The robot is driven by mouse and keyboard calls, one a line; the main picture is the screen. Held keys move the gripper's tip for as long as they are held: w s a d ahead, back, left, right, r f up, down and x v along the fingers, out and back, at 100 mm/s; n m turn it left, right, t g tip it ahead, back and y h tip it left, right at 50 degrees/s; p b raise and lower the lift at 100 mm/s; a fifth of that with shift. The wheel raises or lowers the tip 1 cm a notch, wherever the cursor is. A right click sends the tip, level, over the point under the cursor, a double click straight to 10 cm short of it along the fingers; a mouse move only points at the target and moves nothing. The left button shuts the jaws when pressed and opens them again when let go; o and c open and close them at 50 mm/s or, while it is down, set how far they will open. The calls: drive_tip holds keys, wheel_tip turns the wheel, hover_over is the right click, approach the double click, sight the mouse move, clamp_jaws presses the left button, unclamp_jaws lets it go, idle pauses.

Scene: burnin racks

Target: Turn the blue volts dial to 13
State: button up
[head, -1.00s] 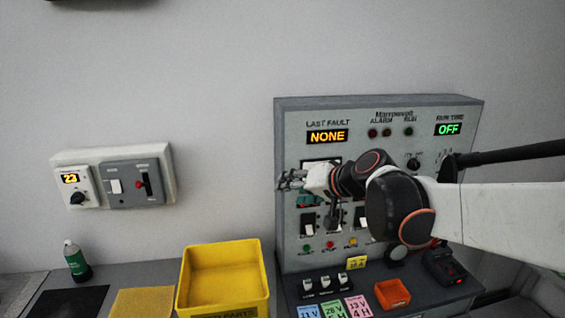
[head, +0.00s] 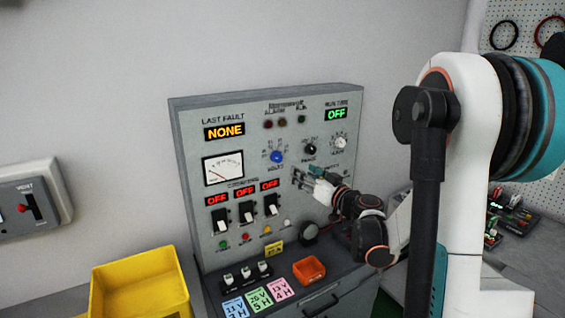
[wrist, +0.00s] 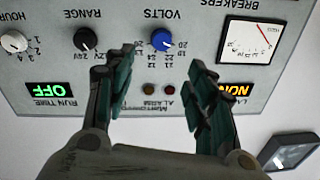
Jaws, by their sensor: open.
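The blue volts dial (head: 277,157) is on the grey control panel, right of the needle meter. In the wrist view, which is upside down, the blue dial (wrist: 162,40) shows at the top middle with its number ring; its exact setting is too small to tell. My gripper (head: 306,177) is in front of the panel, a little right of and below the dial in the head view. In the wrist view my gripper (wrist: 162,66) is open and empty, its fingers spread to either side of the dial in the picture. I see no contact with the dial.
A black range dial (head: 310,148) and a white hours dial (head: 340,141) sit right of the blue one. Breaker switches (head: 246,211) are below.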

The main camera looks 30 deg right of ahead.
sight(279, 159)
drive_tip(key=w, duration=0.4)
drive_tip(key=w+a, duration=0.1)
drive_tip(key=w, duration=0.8)
drive_tip(key=shift+a+b, duration=0.25)
drive_tip(key=shift+b, duration=0.1)
drive_tip(key=shift+c, duration=0.2)
drive_tip(key=c, duration=1)
